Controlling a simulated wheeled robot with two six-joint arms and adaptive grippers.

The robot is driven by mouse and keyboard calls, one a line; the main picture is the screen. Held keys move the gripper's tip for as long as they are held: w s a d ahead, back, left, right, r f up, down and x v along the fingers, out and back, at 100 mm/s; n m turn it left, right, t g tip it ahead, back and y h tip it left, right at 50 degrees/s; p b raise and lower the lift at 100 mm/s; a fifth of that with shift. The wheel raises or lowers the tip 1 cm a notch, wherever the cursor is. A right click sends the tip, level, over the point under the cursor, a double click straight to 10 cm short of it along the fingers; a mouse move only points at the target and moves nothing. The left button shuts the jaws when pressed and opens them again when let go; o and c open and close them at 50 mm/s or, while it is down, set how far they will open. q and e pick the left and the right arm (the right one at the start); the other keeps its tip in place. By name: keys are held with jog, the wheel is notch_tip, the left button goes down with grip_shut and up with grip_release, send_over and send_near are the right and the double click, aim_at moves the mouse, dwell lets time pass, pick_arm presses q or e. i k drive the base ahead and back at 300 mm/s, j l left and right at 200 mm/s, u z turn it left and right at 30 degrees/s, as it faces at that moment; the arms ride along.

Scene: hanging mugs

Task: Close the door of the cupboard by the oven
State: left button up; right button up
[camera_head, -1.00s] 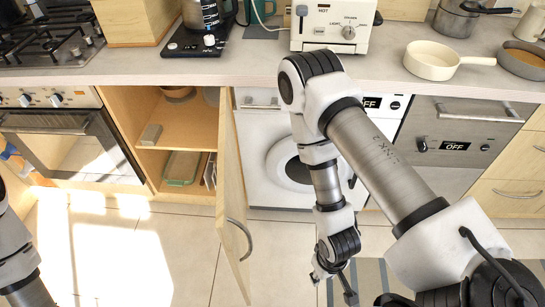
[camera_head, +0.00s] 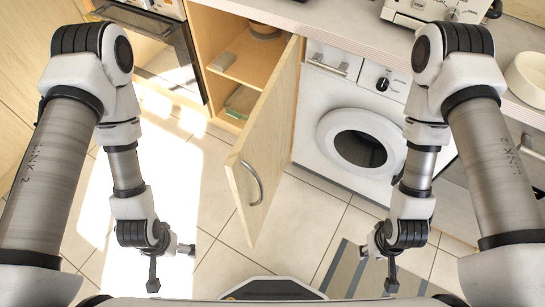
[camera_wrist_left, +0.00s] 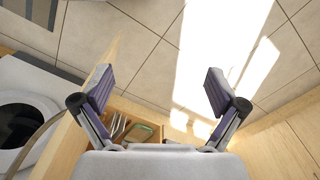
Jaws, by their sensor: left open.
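The cupboard (camera_head: 240,65) by the oven stands open, with a shelf and a few things inside. Its light wood door (camera_head: 270,125) swings out into the room, with a curved metal handle (camera_head: 253,184) on its outer face. My left gripper (camera_head: 170,267) is open and empty, left of the door on the cupboard's open side, apart from the door. In the left wrist view, the open fingers (camera_wrist_left: 160,80) have floor and the cupboard's inside, with a green-rimmed tray (camera_wrist_left: 137,132), behind them. My right gripper (camera_head: 378,268) looks open and empty, right of the door.
The oven (camera_head: 165,45) is left of the cupboard. A white washing machine (camera_head: 350,120) stands to its right, under the counter (camera_head: 335,38). A striped mat (camera_head: 350,268) lies on the tiles at the right. The floor around the door is clear.

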aim_at(254, 167)
jog(key=k+l+u, duration=0.1)
jog(key=l, duration=0.25)
jog(key=k+l+u, duration=0.1)
jog(key=k+l, duration=0.4)
jog(key=l, duration=0.2)
jog(key=l+u, duration=0.05)
